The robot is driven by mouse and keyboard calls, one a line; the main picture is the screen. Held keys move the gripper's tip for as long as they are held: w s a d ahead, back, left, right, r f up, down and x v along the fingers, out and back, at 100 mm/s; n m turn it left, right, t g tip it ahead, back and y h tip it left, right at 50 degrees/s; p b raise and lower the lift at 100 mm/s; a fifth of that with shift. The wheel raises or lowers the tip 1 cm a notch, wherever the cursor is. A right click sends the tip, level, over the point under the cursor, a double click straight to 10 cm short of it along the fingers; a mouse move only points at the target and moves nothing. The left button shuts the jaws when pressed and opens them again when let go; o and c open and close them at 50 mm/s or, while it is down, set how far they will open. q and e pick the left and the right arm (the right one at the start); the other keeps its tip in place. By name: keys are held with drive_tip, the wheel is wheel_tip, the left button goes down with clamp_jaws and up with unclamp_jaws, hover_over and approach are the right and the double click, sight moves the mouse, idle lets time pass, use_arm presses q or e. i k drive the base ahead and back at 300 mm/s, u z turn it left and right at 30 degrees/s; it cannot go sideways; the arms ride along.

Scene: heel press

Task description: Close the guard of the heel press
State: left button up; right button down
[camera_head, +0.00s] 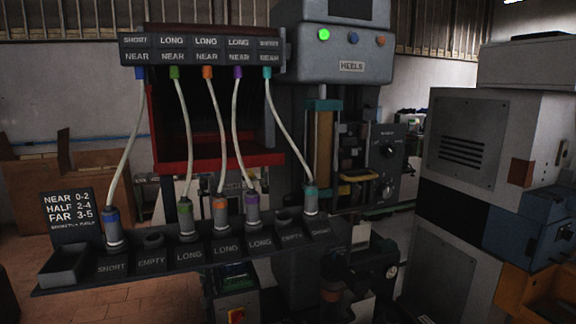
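The heel press has a grey head box (345,50) labelled HEELS, with a lit green lamp, a blue button and a red-orange button. Below it stands a brownish upright column (324,150) with teal ends. A dark unit with two knobs (387,165) is at its right. A red frame (222,163) around a dark opening stands left of the press; I cannot tell whether it is the guard, nor how the guard stands. Dark machine parts (355,275) lie below the column, partly in shadow. Neither of my grippers can be made out.
A label board (200,50) hangs in front, with several pale cables running down to coloured plugs on a long dark socket rack (170,262). A sign (69,213) stands at its left end. A large grey cabinet (480,150) and blue and orange machine parts fill the right side.

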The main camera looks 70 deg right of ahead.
sight(357, 194)
drive_tip(key=u, duration=0.15)
drive_tip(key=k, duration=1.2)
drive_tip(key=z, duration=1.4)
